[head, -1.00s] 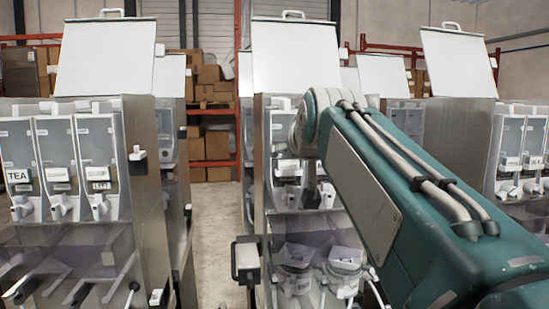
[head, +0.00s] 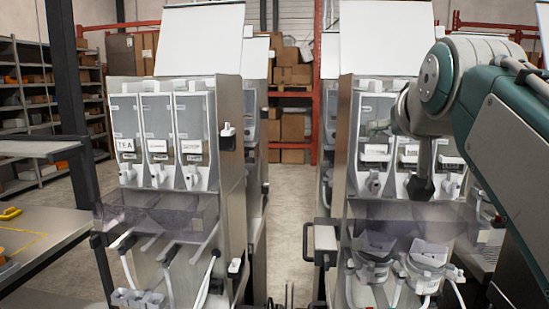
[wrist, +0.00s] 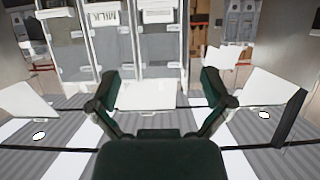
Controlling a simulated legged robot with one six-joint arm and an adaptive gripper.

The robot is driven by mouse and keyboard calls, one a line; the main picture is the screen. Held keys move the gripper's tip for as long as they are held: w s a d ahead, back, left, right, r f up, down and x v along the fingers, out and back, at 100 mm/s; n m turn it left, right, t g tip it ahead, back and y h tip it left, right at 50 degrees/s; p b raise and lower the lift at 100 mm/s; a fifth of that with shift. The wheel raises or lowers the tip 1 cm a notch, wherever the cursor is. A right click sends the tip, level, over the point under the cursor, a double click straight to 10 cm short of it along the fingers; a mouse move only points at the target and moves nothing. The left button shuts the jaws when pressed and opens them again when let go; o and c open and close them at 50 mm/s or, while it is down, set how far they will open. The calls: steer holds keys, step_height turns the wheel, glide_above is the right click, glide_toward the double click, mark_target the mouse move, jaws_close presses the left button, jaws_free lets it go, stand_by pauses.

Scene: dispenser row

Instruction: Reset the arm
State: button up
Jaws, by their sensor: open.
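My arm (head: 505,105) reaches in from the right in the head view and bends downward at its end. My gripper (head: 420,190) hangs as a dark shape in front of the right dispenser (head: 345,150), and its exact gap to the machine is hard to tell. In the wrist view my gripper (wrist: 161,85) has its two dark fingers spread wide apart with nothing between them. Beyond them stand clear dispenser compartments with white labels, one reading MILK (wrist: 104,14).
A left dispenser (head: 232,165) has a compartment labelled TEA (head: 126,145). Concrete floor (head: 290,210) shows between the two machines. A metal table (head: 40,230) stands at the left front, near a dark post (head: 75,120). Shelves (head: 25,95) and boxes are behind.

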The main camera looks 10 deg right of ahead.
steer(key=s+a+f+n+g+y, duration=0.1)
steer(key=s+f, duration=0.4)
steer(key=f, duration=0.7)
steer(key=s+a+f+n+g+y, duration=0.1)
steer(key=s+a+f+g, duration=0.2)
steer(key=f, duration=0.9)
steer(key=s+a+f+n+g+y, duration=0.1)
steer(key=s+a+f+g, duration=0.2)
steer(key=s+a+f, duration=0.4)
step_height(320, 180, down, 5)
steer(key=shift+a+f+y, duration=0.1)
steer(key=shift+a+y, duration=0.05)
steer(key=shift+y, duration=0.15)
